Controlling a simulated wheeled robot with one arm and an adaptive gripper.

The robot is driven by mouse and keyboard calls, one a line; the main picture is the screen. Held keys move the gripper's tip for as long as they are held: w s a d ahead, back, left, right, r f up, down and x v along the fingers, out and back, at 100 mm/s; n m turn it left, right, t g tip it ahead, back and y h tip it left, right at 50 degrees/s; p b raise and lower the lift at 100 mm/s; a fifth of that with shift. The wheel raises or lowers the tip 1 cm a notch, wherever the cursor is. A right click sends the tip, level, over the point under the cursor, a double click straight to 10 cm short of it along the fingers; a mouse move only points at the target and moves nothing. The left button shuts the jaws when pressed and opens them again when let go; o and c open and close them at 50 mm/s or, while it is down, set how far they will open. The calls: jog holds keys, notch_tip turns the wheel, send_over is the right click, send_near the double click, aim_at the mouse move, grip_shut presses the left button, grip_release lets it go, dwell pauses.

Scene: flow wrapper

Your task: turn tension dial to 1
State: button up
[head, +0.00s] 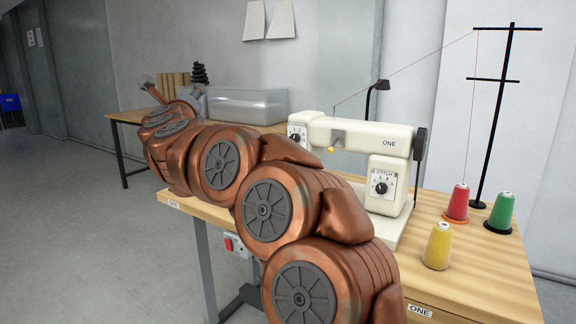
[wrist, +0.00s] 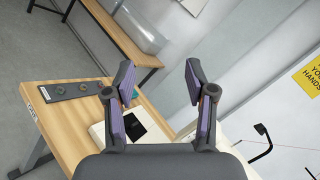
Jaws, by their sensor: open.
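A cream sewing machine marked ONE (head: 388,143) stands on the wooden table. On the left end of its head is a round black-and-white dial (head: 297,134); its label and setting are too small to read. A second dial (head: 381,183), under the word STITCH, is on the right pillar. In the wrist view my gripper (wrist: 158,76) is open, with nothing between its fingers. A pale machine part with a dark plate (wrist: 135,123) shows below and beyond the fingers; no dial is visible there. In the head view my arm reaches left past the machine, and its end is hard to make out.
Yellow (head: 438,246), red (head: 457,203) and green (head: 501,211) thread cones stand right of the machine, near a black thread stand (head: 493,120). A grey strip with knobs (wrist: 75,91) lies on the table. A clear bin (head: 247,106) sits on the rear bench.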

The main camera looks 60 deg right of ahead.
jog(key=s+d+f+m+g+h+b, duration=0.4)
jog(key=s+d+f+m+g, duration=0.3)
jog(key=d, duration=0.3)
jog(key=m+g+b, duration=0.2)
jog(key=m+g, duration=0.4)
jog(key=m, duration=0.1)
send_near(295, 139)
jog(key=d+b, duration=0.1)
jog(key=d, duration=0.7)
jog(key=shift+w+d+r+y, duration=0.2)
jog(key=shift+w+r+y, duration=0.1)
jog(key=shift+w, duration=0.1)
jog(key=shift+c, duration=0.2)
grip_shut()
